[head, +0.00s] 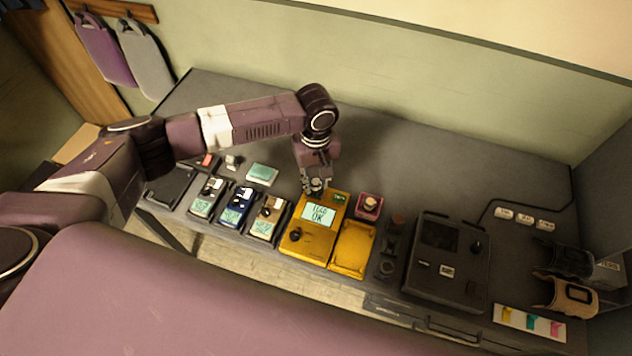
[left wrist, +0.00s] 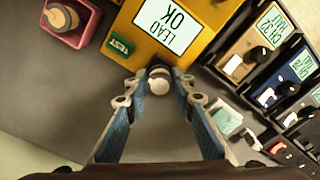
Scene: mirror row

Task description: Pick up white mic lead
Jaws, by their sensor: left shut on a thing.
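The white mic lead shows in the left wrist view as a round white end (left wrist: 159,85) with a dark collar. It sits at the back edge of a yellow tester (left wrist: 199,14), whose screen reads "LEAD OK". My left gripper (left wrist: 159,88) is shut on the white lead. I cannot tell whether the lead is plugged into the tester or only against it. In the head view my left gripper (head: 317,184) is just behind the yellow tester (head: 312,247) and hides most of the lead. My right gripper is not in view.
Several small devices stand left of the tester, including a blue one (head: 236,206). A mint box (head: 262,174) lies behind them. A pink-red box (head: 368,205) with a round knob is close on the right. A large black case (head: 445,262) stands farther right. The grey bench behind is clear.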

